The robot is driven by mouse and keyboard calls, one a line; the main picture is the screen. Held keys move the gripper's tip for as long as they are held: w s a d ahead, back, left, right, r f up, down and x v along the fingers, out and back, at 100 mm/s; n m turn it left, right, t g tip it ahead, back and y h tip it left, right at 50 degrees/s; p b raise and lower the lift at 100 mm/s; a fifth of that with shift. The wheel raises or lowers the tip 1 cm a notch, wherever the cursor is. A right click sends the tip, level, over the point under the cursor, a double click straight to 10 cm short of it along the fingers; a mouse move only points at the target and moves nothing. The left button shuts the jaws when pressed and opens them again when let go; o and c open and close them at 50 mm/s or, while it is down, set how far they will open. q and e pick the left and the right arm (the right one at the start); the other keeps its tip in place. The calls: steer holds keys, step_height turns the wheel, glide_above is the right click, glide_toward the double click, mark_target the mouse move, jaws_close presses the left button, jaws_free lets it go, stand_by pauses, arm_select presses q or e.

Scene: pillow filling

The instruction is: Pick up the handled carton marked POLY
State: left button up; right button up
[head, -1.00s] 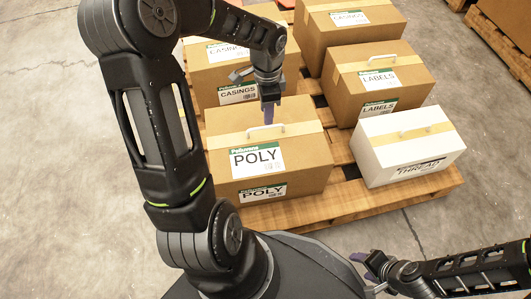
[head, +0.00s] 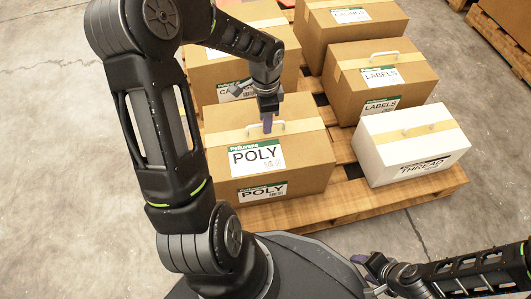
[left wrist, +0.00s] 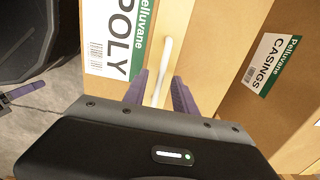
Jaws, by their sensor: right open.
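The brown carton marked POLY (head: 305,165) stands at the near left corner of a pallet, with a white handle (head: 279,125) on its taped top. My left gripper (head: 267,127) points down at the handle from above. In the left wrist view its two purple fingers (left wrist: 160,92) are apart, and the white handle (left wrist: 166,55) runs between them. I see a gap on each side of the handle, so it is not gripped. My right gripper (head: 366,263) is open and empty at the lower right, away from the cartons.
A white THREAD carton (head: 410,140) stands right of the POLY carton. LABELS (head: 385,80) and CASINGS (head: 212,72) cartons stand behind on the wooden pallet (head: 330,208). Another pallet (head: 500,45) is at the far right. The concrete floor in front is bare.

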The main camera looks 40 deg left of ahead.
arm_select(q)
step_height(320, 180, down, 2)
steer(key=shift+f, duration=0.2)
steer(key=shift+c, duration=0.3)
jaws_close()
stand_by(0.3)
stand_by(1.0)
steer(key=shift+r, duration=0.15)
